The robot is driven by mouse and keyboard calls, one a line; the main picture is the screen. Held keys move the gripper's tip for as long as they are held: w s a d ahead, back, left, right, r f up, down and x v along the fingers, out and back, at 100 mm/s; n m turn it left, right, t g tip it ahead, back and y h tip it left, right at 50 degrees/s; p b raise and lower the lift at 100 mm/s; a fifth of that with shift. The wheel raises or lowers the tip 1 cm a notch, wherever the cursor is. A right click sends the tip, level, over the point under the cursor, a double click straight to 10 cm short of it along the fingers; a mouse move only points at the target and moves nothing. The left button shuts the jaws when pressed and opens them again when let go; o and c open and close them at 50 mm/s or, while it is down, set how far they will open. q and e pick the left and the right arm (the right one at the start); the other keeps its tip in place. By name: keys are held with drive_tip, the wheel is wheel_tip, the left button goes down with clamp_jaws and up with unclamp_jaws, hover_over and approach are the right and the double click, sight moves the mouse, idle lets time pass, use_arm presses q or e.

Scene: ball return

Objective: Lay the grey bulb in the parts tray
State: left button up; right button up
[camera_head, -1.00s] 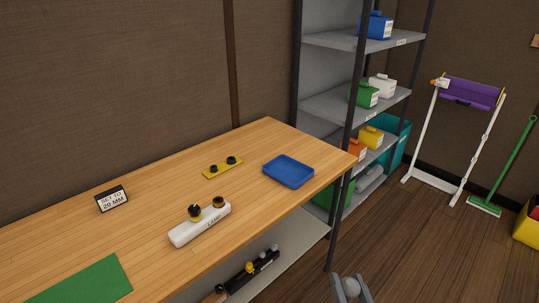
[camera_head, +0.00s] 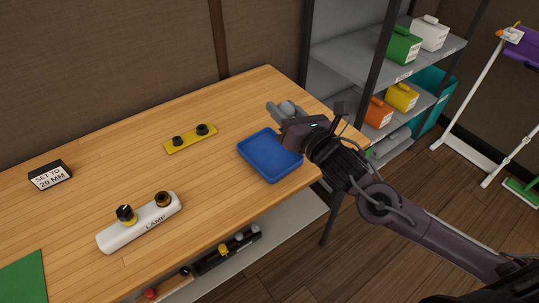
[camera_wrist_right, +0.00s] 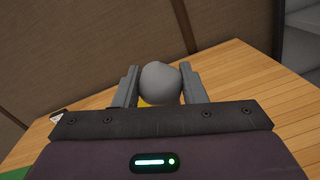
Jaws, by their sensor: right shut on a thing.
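The grey bulb (camera_wrist_right: 160,83) is held between the two fingers of my right gripper (camera_wrist_right: 159,86) in the right wrist view. In the head view my right gripper (camera_head: 280,108) is above the far right end of the workbench, and the bulb (camera_head: 289,107) shows partly behind its fingers. The blue parts tray (camera_head: 262,172) lies on the bench just below and beside that gripper. The tray's visible floor is empty; the gripper body covers part of its right edge. My left gripper is in no view.
A yellow plate with two black sockets (camera_head: 190,139) lies left of the tray. A white lamp base (camera_head: 120,238) with a knob and an empty socket is nearer. A shelf rack (camera_head: 357,62) with coloured bins stands behind the bench's right end. Bare wood surrounds the tray's left side.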

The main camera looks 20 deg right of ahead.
drive_tip(key=shift+w+d+r, duration=0.2)
drive_tip(key=shift+w+r, duration=0.2)
drive_tip(key=shift+r, duration=0.2)
drive_tip(key=shift+w+d+r, duration=0.15)
drive_tip(key=shift+w+r, duration=0.25)
drive_tip(key=shift+r, duration=0.2)
drive_tip(key=shift+w+d+f, duration=0.1)
drive_tip(key=shift+f, duration=0.25)
drive_tip(key=p, duration=0.2)
hover_over(283, 168)
wheel_tip(283, 168, down, 15)
drive_tip(key=shift+r, duration=0.1)
wheel_tip(283, 168, down, 4)
drive_tip(key=shift+f, duration=0.1)
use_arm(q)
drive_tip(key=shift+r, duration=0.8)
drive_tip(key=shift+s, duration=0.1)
use_arm(e)
drive_tip(key=shift+f, duration=0.2)
drive_tip(key=o, duration=0.8)
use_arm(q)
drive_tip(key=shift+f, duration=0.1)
use_arm(e)
drive_tip(key=shift+o, duration=0.2)
